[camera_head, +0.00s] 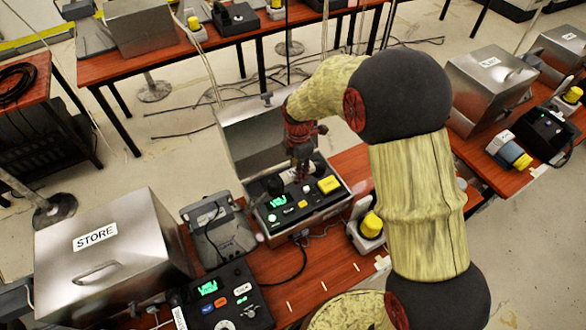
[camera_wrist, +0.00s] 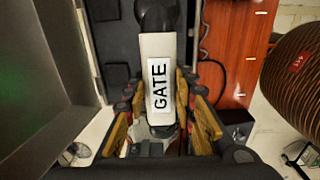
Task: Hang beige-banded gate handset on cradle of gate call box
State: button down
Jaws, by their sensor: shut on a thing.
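In the wrist view, a handset (camera_wrist: 160,48) with a pale beige band, a white GATE label and black ends lies between the fingers of my gripper (camera_wrist: 165,125). The gripper is shut on it. In the head view, my gripper (camera_head: 302,172) points down over an open metal call box (camera_head: 318,213) with a black panel, green display and yellow button. Its lid (camera_head: 245,135) is raised behind. I cannot read a name on this box. The handset is mostly hidden there by the gripper, and I cannot tell whether it touches the box. The cradle is not clearly visible.
A closed STORE box (camera_head: 110,260) stands at the left of the same table. A grey device (camera_head: 217,232) and another black panel (camera_head: 222,300) sit near it. A yellow-topped unit (camera_head: 370,228) stands right of the open box. Cables lie between them.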

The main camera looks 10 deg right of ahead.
jog(key=w+f, duration=0.4)
jog(key=w+a+f+b, duration=0.1)
jog(key=w+f, duration=0.2)
jog(key=f, duration=0.1)
jog(key=w+a+f, duration=0.1)
jog(key=w+f, duration=0.3)
jog(key=shift+w+a+f+b, duration=0.1)
jog(key=shift+w+a+b, duration=0.1)
jog(key=shift+w+b, duration=0.2)
jog(key=c, duration=1.5)
grip_release()
jog(key=shift+s+f, duration=0.1)
jog(key=shift+o, duration=0.2)
